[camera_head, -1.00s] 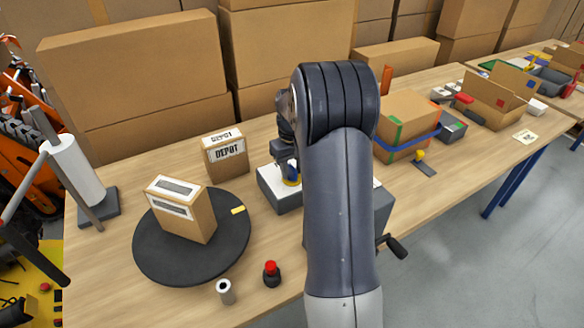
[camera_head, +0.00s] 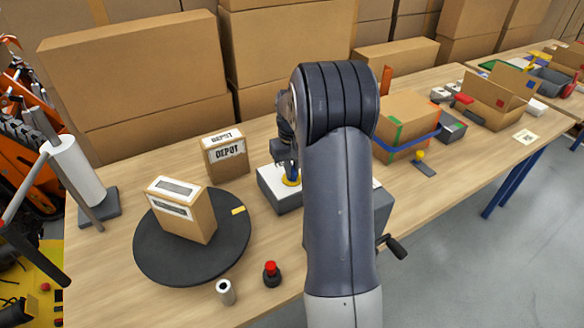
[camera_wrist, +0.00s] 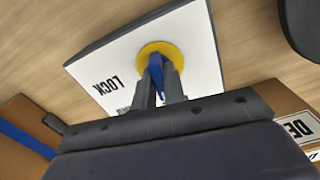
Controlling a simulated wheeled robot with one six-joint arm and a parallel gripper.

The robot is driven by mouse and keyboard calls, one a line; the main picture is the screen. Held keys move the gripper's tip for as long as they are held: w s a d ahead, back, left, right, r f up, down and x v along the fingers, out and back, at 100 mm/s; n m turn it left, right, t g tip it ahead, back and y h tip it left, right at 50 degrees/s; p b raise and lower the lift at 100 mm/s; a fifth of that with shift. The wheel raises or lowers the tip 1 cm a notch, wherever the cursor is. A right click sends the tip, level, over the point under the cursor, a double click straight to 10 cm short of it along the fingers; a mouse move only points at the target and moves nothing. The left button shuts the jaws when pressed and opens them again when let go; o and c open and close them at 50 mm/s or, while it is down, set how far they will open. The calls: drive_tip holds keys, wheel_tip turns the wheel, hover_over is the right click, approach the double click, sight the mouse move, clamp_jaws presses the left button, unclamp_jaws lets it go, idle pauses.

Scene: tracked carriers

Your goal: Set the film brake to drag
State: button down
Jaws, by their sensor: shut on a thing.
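The film brake is a grey box with a white top (camera_head: 268,180), partly hidden behind my arm. In the wrist view its white plate (camera_wrist: 207,62) carries a yellow disc (camera_wrist: 160,52) and a blue lever (camera_wrist: 156,72). The word LOCK shows left of the disc; another word beside the fingers is partly covered. My gripper (camera_wrist: 160,88) is shut on the blue lever, one finger on each side. In the head view my gripper (camera_head: 287,165) is over the box, and a bit of the yellow disc shows below it.
A black turntable (camera_head: 160,262) bears a labelled carton (camera_head: 182,210). A DEPOT box (camera_head: 226,155) stands left of the brake. A red-topped button (camera_head: 271,273) and a white roll (camera_head: 226,291) are near the front edge. A strapped carton (camera_head: 405,125) stands to the right.

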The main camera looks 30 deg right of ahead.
drive_tip(key=m, duration=0.4)
drive_tip(key=shift+p, duration=0.3)
drive_tip(key=shift+m, duration=1.6)
drive_tip(key=c, duration=1.5)
unclamp_jaws()
wheel_tip(320, 180, up, 11)
drive_tip(key=shift+f, duration=0.1)
drive_tip(key=shift+f, duration=0.1)
